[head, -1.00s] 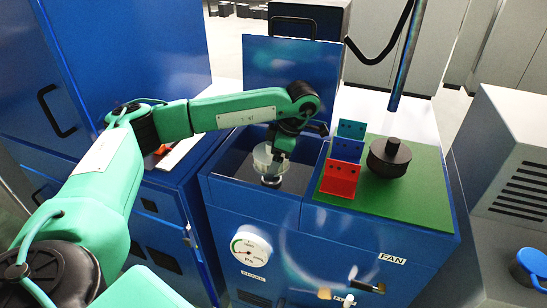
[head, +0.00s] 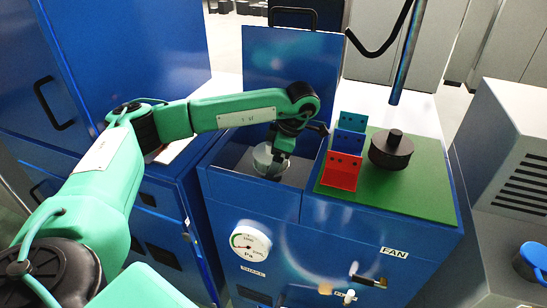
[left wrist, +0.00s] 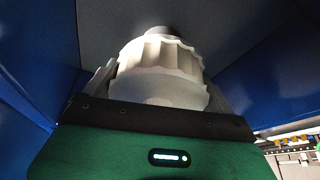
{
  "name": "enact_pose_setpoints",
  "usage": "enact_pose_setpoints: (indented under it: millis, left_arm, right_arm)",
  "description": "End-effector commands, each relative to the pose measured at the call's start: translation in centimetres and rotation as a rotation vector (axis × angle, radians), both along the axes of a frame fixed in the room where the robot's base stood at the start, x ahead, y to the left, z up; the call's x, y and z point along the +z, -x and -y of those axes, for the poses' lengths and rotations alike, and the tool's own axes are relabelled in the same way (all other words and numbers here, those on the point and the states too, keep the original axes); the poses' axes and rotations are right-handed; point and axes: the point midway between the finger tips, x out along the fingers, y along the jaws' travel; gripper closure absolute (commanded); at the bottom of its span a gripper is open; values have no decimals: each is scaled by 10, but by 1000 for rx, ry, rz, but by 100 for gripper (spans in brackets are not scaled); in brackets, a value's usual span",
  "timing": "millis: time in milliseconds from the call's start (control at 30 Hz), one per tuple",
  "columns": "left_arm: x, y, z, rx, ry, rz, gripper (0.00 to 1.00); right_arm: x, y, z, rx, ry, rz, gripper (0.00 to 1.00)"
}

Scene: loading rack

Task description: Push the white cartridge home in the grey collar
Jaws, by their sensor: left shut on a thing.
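The white cartridge (head: 264,163) is a pale, ribbed, round body, low inside the open blue chamber in the head view. My left gripper (head: 281,148) is shut on it from above. In the left wrist view the cartridge (left wrist: 160,68) sits between the two fingers, its ribbed side showing. A small light grey round piece (left wrist: 158,32) shows at its far end; I cannot tell whether this is the grey collar. In the head view the collar is hidden below the cartridge, so the seating depth cannot be seen. My right gripper is not in view.
The chamber's blue walls (head: 222,172) stand close around the gripper, with the raised blue lid (head: 290,75) behind. To the right, a green mat (head: 420,185) holds red and blue brackets (head: 342,170) and a dark round weight (head: 391,152).

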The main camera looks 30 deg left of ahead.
Motion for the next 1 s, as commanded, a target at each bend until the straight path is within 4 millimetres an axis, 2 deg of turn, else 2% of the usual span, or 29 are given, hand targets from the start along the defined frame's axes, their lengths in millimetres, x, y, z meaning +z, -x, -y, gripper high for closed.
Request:
enact_pose_setpoints:
  millis: [733,767,800,1000]
  left_arm:
    - [-20,0,0,0,0,0,36]
    - [-18,0,0,0,0,0,6]
    - [-18,0,0,0,0,0,0]
    - [-18,0,0,0,0,0,0]
  right_arm:
    - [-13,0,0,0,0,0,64]
    - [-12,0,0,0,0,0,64]
    - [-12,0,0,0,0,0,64]
    - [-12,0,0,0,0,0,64]
